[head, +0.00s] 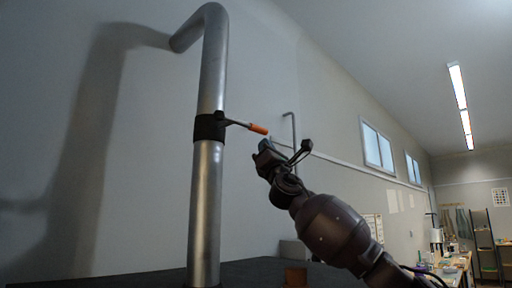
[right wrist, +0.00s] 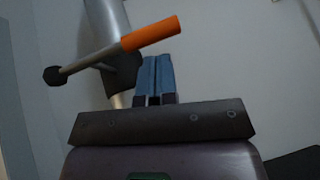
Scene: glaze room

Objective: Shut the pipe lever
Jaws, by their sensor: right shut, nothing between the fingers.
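The pipe lever has a grey rod and an orange handle (head: 257,129). It comes out of a black collar (head: 209,127) on an upright metal pipe (head: 206,190) and points right, dipping slightly in the head view. My right gripper (head: 264,147) is just right of and below the handle's end in that view. In the right wrist view the orange handle (right wrist: 150,34) lies across the picture just beyond the fingertips. The blue fingers of my right gripper (right wrist: 157,62) are together with nothing between them. I cannot tell whether they touch the handle. My left gripper is not in view.
The pipe stands on a dark surface (head: 150,275) and bends at the top toward the wall. A small brown block (head: 296,276) sits on that surface right of the pipe. A cluttered table (head: 452,268) and a shelf rack (head: 484,240) stand far right.

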